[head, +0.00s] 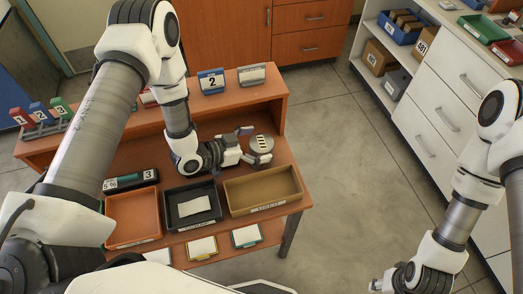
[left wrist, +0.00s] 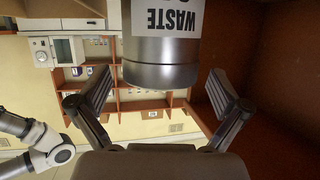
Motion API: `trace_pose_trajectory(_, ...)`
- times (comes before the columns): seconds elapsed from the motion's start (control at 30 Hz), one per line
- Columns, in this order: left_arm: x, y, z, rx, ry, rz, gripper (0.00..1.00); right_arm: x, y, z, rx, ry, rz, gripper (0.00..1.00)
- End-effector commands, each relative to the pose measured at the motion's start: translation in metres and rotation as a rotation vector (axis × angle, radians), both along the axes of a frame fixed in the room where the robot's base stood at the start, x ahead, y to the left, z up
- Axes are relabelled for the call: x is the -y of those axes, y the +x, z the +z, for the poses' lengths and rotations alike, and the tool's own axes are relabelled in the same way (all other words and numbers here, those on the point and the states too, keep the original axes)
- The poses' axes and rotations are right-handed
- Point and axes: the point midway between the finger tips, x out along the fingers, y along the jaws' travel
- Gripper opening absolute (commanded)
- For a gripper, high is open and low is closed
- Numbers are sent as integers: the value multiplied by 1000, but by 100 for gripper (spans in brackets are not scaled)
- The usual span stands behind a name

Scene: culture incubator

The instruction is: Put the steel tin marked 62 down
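A round steel tin (head: 261,144) with dark stripes on its top is near the right end of the wooden desk, behind the brown tray. I cannot tell what supports the tin. My right gripper (head: 377,286) is at the bottom edge, far from it.
On the desk are an orange tray (head: 133,240), a black tray (head: 192,222) holding a white card, and a brown tray (head: 264,207). A raised shelf (head: 238,100) runs along the back. Open floor (head: 350,190) lies right.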

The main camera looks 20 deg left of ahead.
Motion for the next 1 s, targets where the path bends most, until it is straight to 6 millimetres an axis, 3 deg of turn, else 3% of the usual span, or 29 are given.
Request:
trace_pose_trajectory(0.03, 0, 0, 0, 0, 0, 0, 82, 0, 0, 0, 0, 0, 0, 42)
trace_pose_trajectory(0.27, 0, 0, 0, -1, 1, 0, 1, 0, 0, 0, 0, 0, 0, 42)
trace_pose_trajectory(0.53, 0, 0, 2, 1, 1, 0, 1, 0, 0, -1, 0, 0, 0, 42)
trace_pose_trajectory(0.67, 0, 1, 13, 3, 0, -1, 1, 0, 0, -3, 0, 0, 0, 42)
trace_pose_trajectory(1.0, -1, 1, 88, 4, 0, -1, 1, 0, 0, -16, 0, 0, 0, 42)
